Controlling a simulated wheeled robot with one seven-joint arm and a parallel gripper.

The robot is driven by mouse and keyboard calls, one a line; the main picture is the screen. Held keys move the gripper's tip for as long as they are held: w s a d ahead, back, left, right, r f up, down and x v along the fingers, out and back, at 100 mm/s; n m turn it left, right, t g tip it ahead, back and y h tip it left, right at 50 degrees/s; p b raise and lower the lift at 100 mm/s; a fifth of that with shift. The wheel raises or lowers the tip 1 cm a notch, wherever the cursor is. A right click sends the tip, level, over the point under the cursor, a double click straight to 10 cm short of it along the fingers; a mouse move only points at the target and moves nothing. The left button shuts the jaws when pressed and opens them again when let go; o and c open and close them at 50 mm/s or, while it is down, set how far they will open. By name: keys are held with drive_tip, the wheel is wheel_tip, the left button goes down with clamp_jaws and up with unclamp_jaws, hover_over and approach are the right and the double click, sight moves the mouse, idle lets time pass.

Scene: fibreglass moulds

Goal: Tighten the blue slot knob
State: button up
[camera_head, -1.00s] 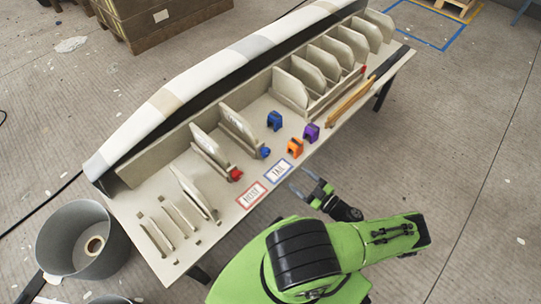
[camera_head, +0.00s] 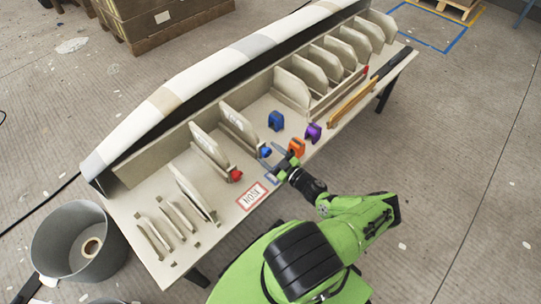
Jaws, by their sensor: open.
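The blue slot knob (camera_head: 265,152) sits at the front end of an upright slot panel (camera_head: 238,122) on the bench. My gripper (camera_head: 271,157) is open, with its fingers at the blue knob, close to it or around it. I cannot tell whether they touch it. A red knob (camera_head: 235,175) sits on the neighbouring slot to the left. My gripper and wrist partly hide the blue-edged card (camera_head: 271,179) on the bench.
A blue block (camera_head: 276,121), an orange block (camera_head: 297,147) and a purple block (camera_head: 313,133) stand close right of my gripper. A red-edged card (camera_head: 252,196) lies to the left. A wooden bar (camera_head: 352,101) lies along the bench's right front edge. A grey bin (camera_head: 75,245) stands at left.

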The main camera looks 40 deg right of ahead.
drive_tip(key=c, duration=1.1)
drive_tip(key=shift+o, duration=0.2)
